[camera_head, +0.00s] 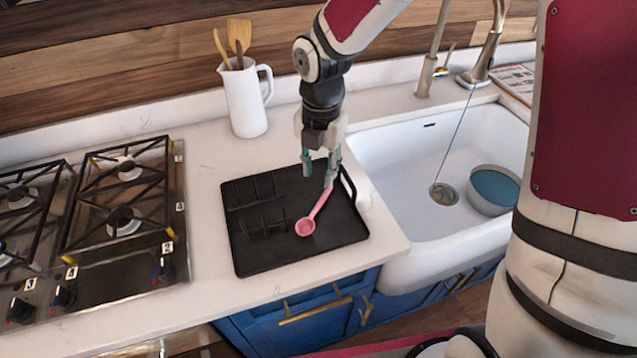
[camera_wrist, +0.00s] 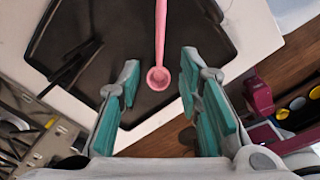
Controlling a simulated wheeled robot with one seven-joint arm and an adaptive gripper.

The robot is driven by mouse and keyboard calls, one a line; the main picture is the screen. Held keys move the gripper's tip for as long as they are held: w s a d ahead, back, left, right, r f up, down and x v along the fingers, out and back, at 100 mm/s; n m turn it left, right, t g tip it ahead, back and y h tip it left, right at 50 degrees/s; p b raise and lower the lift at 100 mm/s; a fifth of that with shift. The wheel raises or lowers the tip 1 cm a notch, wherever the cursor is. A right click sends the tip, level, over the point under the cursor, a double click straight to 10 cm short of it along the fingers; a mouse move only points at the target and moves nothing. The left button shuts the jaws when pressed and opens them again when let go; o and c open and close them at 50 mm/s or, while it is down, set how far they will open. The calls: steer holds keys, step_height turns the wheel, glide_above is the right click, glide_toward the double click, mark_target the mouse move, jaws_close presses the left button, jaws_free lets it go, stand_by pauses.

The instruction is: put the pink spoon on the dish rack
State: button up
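The pink spoon (camera_head: 318,210) lies over the black dish rack (camera_head: 265,258), bowl toward the front and handle pointing back right. In the wrist view the pink spoon (camera_wrist: 160,45) runs up the picture, its bowl between and beyond my fingers, over the dark dish rack (camera_wrist: 110,25). My gripper (camera_head: 319,173) is above the rack's back right part, near the spoon's handle end. In the wrist view my gripper (camera_wrist: 160,72) has its teal-padded fingers apart, with gaps on both sides of the spoon. Whether the spoon rests fully flat is hard to tell.
A gas stove (camera_head: 110,220) is left of the rack. A white sink (camera_head: 400,160) with a faucet (camera_head: 480,60) and a blue-white bowl (camera_head: 492,190) is to the right. A white pitcher (camera_head: 244,100) with wooden utensils stands behind. The counter strip in front is clear.

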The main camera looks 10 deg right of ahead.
steer(key=s+d+r+m+t, duration=0.1)
steer(key=s+d+r+m, duration=0.2)
steer(key=r+m, duration=0.2)
steer(key=s+d+r+m+t+h, duration=0.1)
steer(key=s+d+r+m, duration=0.15)
steer(key=r+m, duration=0.25)
steer(key=s+d+r+m+t, duration=0.1)
steer(key=s+d+r+m, duration=0.2)
steer(key=r+m, duration=0.25)
steer(key=s+d+r+m+t, duration=0.2)
steer(key=s+r+m, duration=0.3)
steer(key=s+m, duration=0.6)
steer(key=d+m, duration=0.1)
steer(key=m, duration=0.2)
steer(key=shift+d+r+y, duration=0.2)
steer(key=shift+r+y, duration=0.15)
steer(key=shift+y, duration=0.05)
